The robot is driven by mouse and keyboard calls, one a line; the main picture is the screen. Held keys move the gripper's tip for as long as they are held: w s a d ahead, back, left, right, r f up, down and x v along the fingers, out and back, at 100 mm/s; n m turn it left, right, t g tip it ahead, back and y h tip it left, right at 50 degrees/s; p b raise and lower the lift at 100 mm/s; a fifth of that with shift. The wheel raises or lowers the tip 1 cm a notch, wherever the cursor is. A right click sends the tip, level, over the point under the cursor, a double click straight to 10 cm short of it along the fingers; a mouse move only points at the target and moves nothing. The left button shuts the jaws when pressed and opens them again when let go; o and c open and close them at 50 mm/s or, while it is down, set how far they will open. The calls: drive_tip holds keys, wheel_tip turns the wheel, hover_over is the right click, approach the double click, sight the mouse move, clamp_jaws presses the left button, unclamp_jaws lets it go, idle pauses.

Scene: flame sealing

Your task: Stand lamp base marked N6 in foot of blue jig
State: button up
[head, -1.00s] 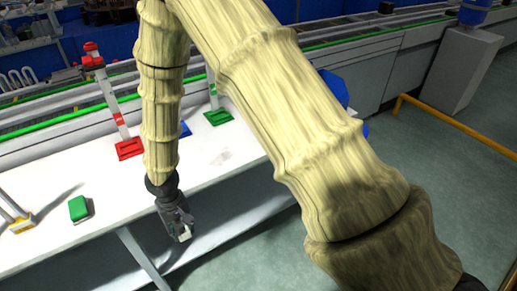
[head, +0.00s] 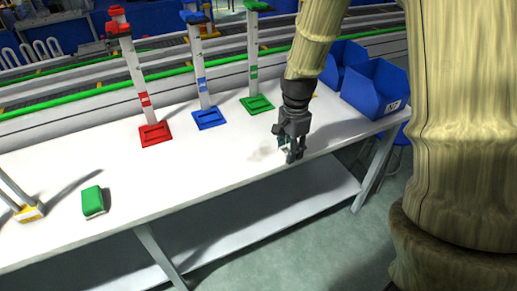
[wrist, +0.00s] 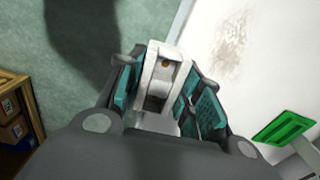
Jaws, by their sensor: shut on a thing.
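The blue jig (head: 209,119) stands on the white table between two others, with a blue foot, a white post and a blue top. Its foot looks empty. My gripper (head: 291,150) is near the table's front edge, to the right of and nearer than the jigs. In the wrist view my gripper (wrist: 165,95) is shut on a small white lamp base (wrist: 163,66) between its teal pads. The base is hollow-looking with a small copper-coloured dot. No N6 mark is readable on it. In the head view the fingers mostly hide it.
The red jig (head: 155,134) stands left of the blue one, the green jig (head: 258,104) right; the green foot (wrist: 283,128) also shows in the wrist view. Blue bins (head: 376,90) stand at the right. A green block (head: 92,202) lies at the left. The front middle is clear.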

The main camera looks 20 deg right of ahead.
drive_tip(key=shift+w+d+r+m, duration=0.1)
drive_tip(key=shift+d+m, duration=0.15)
drive_tip(key=shift+m, duration=0.05)
drive_tip(key=shift+w+a+r, duration=0.1)
drive_tip(key=shift+w+a, duration=0.05)
drive_tip(key=shift+w, duration=0.05)
drive_tip(key=p, duration=0.2)
hover_over(242, 158)
drive_tip(key=shift+s+f, duration=0.1)
drive_tip(key=shift+f, duration=2.35)
drive_tip(key=shift+f, duration=0.15)
drive_tip(key=o, duration=1)
drive_tip(key=shift+o, duration=0.2)
